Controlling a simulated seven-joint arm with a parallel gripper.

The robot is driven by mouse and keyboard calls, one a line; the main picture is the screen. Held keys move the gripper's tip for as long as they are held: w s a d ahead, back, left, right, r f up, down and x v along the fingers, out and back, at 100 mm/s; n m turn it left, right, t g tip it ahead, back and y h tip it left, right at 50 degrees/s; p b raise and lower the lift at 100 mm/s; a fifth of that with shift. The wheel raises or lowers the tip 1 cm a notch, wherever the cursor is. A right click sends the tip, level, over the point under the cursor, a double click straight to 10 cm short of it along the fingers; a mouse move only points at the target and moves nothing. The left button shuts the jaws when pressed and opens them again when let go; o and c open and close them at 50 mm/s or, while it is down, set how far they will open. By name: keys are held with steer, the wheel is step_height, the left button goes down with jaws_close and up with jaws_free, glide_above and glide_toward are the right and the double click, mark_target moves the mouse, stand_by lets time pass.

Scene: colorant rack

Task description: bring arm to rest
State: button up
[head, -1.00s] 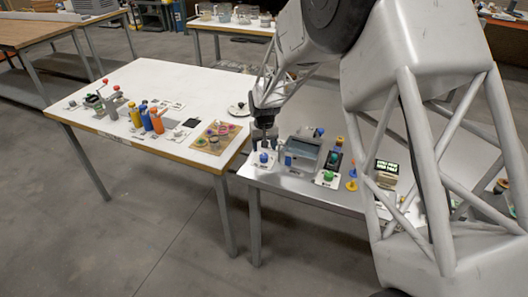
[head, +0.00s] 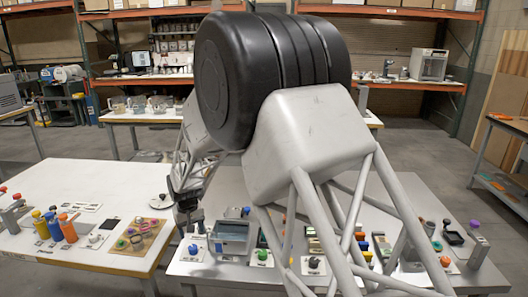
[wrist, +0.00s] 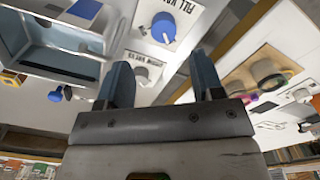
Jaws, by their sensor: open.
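My gripper (head: 188,218) is above the left end of the grey bench, close to its left edge. In the wrist view my gripper (wrist: 163,80) has its two fingers apart, with nothing between them. A blue knob (head: 193,248) on a white labelled card stands just below the gripper. The blue knob also shows in the wrist view (wrist: 163,28), beyond the fingertips and apart from them. My arm's large links fill the middle of the head view and hide part of the bench.
A grey box-shaped device (head: 230,238) stands right of the knob. A green knob (head: 262,254) and several other colored parts spread along the bench. The white table (head: 75,180) at left holds colored bottles (head: 67,229) and a wooden board (head: 140,236).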

steer(key=s+d+r+m, duration=0.1)
steer(key=s+d+r, duration=0.3)
steer(key=d+r, duration=0.45)
steer(key=s+d+r+m+t, duration=0.1)
steer(key=s+d+r, duration=0.35)
steer(key=d, duration=0.75)
steer(key=s+d+r+m, duration=0.1)
steer(key=s+d+r, duration=0.2)
steer(key=d+r, duration=0.55)
steer(key=s+d+m, duration=0.2)
steer(key=s+d, duration=0.8)
steer(key=s, duration=0.3)
steer(key=s+d+m+t, duration=0.1)
steer(key=s+d+m, duration=0.1)
steer(key=s+d, duration=0.9)
steer(key=s, duration=0.3)
steer(key=shift+s+r+t, duration=0.25)
steer(key=shift+r+t, duration=0.05)
steer(key=shift+r, duration=0.1)
